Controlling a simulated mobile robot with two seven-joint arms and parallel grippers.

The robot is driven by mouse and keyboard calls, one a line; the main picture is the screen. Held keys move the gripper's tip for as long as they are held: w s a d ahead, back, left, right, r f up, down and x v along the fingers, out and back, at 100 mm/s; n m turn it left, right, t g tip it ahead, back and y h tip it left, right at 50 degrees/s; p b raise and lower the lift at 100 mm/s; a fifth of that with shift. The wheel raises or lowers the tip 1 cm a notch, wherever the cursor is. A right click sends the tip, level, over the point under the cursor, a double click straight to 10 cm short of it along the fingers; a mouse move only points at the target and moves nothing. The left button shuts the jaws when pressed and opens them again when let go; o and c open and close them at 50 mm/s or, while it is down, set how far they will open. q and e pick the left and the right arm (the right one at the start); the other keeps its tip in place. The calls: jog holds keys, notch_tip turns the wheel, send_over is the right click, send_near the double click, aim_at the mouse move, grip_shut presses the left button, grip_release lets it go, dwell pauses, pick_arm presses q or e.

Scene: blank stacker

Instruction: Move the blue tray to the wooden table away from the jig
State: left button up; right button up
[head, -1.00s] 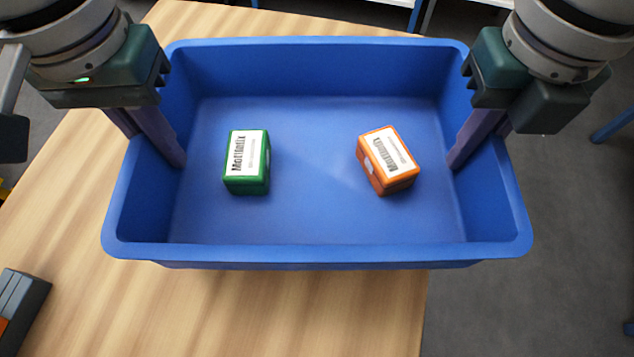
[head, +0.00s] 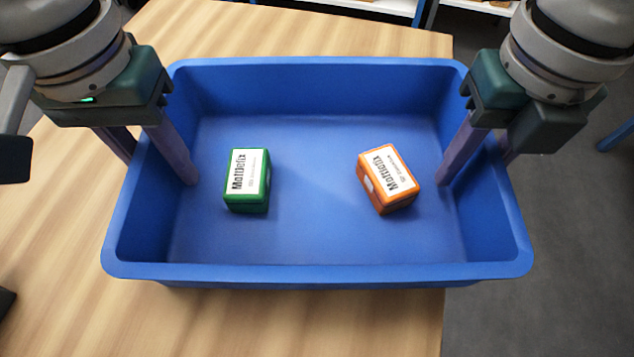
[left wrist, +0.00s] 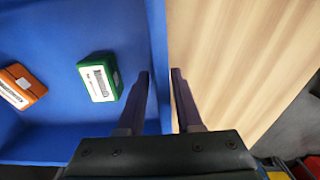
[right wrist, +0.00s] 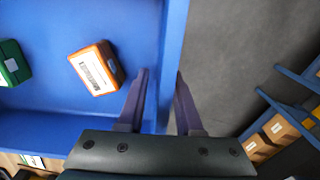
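The blue tray (head: 317,272) is level over the wooden table (head: 230,325), its right part reaching past the table's right edge over the floor. Its underside is hidden, so contact with the table is hard to tell. A green box (head: 247,180) and an orange box (head: 388,180) lie inside it. My left gripper (head: 162,172) is open astride the left wall, one finger inside and one outside; the left wrist view shows this wall (left wrist: 157,40) between the fingers. My right gripper (head: 472,172) is open astride the right wall, which also shows in the right wrist view (right wrist: 173,50). The jig is not identifiable.
Bare table shows left of the tray and in front of it. Grey floor (head: 545,270) lies to the right. Blue-framed shelving (right wrist: 285,110) with cardboard boxes stands beyond it. A dark object (head: 5,302) is cut off at the left edge.

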pick_arm(q)
jog(key=shift+r, duration=0.1)
notch_tip(320, 180, up, 12)
jog(key=shift+f, duration=0.15)
pick_arm(e)
notch_tip(320, 180, up, 12)
dwell(0.6)
dwell(0.5)
